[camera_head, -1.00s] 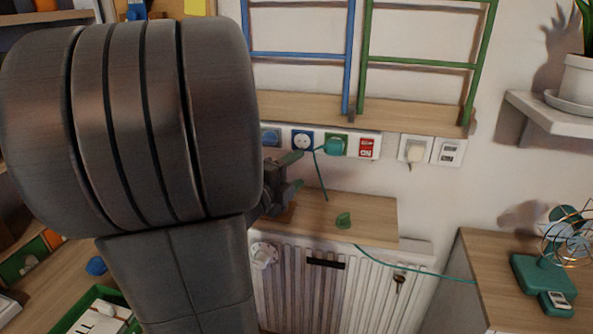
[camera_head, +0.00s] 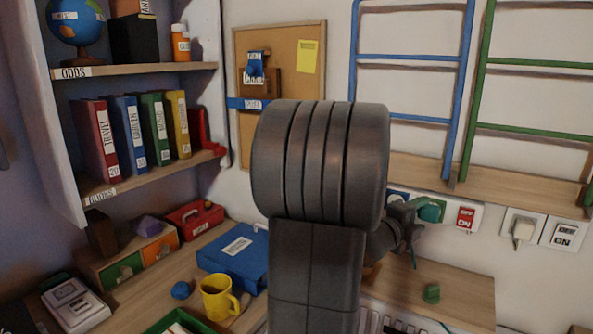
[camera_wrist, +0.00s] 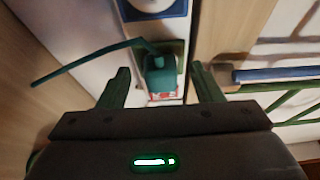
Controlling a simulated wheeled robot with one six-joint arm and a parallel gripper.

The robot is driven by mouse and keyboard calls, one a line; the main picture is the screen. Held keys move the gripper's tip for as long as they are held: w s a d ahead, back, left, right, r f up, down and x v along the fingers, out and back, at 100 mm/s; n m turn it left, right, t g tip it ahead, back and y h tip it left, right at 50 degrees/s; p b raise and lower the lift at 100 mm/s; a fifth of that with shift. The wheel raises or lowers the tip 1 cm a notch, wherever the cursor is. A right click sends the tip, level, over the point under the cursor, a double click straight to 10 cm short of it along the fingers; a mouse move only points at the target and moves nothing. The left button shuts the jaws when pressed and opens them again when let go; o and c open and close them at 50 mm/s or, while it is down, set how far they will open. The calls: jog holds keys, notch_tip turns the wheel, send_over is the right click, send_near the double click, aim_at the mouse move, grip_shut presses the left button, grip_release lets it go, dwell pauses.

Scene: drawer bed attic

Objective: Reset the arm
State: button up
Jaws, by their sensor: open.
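My gripper (camera_head: 412,222) is partly hidden behind my arm in the head view, close to the wall sockets. In the wrist view my gripper (camera_wrist: 163,82) is open and empty, with green fingertips spread to either side. A green plug (camera_wrist: 158,74) with a cord shows between and beyond the fingertips. I cannot tell how far it is from them, but neither finger grips it. In the head view the green plug (camera_head: 431,210) sits in the socket strip beside a red ON switch (camera_head: 466,216).
A yellow mug (camera_head: 217,298), a blue box (camera_head: 235,258) and a green tray (camera_head: 165,325) are on the desk. Shelves with binders (camera_head: 128,132) stand at left. Ladder frames (camera_head: 460,100) are on the wall.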

jog(key=shift+w+d, duration=0.4)
jog(key=shift+d, duration=0.15)
jog(key=v, duration=1.4)
jog(key=x, duration=1.4)
jog(key=shift+d, duration=0.2)
jog(key=shift+s+a, duration=0.4)
jog(key=shift+a, duration=0.05)
jog(key=shift+s+a+r+p, duration=0.1)
jog(key=shift+s+r+p, duration=0.15)
jog(key=shift+p, duration=0.35)
jog(key=shift+w+f, duration=0.1)
jog(key=shift+f, duration=0.2)
